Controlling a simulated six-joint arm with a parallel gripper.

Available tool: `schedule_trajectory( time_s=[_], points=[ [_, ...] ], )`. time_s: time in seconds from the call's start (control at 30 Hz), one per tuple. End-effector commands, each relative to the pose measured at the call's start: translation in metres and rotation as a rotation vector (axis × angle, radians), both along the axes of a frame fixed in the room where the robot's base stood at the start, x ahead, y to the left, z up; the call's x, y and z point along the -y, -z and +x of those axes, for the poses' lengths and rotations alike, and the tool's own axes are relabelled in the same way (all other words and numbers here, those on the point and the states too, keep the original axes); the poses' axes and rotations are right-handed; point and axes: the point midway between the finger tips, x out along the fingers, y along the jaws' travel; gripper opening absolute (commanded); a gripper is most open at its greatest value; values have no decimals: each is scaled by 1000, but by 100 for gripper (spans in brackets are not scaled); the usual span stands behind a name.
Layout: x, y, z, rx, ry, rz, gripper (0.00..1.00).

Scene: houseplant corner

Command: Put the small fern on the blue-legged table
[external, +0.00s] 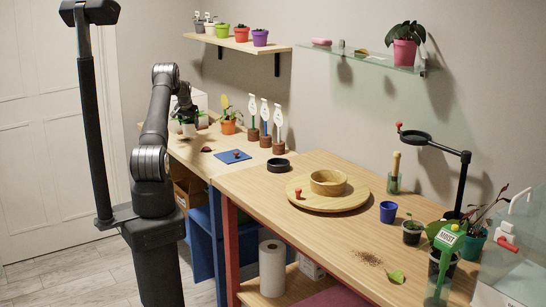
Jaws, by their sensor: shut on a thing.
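My gripper (184,108) is at the left, over the far-left part of the blue-legged table (205,161). It is shut on a small green plant in a pale pot (188,130), which looks like the small fern. The arm and gripper partly hide the plant. The pot looks upright; I cannot tell whether its base touches the tabletop. A blue leg (219,245) of this table shows below its front right corner.
The adjoining red-legged table (300,232) holds a round wooden board (347,203). Bare wood shows at the blue-legged table's front.

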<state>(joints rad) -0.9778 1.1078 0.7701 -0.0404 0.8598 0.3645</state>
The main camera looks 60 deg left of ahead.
Motion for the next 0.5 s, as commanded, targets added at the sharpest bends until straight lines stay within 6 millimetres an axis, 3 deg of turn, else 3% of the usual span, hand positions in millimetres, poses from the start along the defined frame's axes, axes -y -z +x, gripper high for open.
schedule_trajectory(
  time_s=[0.17, 0.4, 0.5],
  points=[
    [-8, 8, -4, 0, 1, 1, 39],
    [-8, 40, -3, 0, 1, 2, 39],
    [-8, 44, -3, 2, 1, 3, 39]
  ],
)
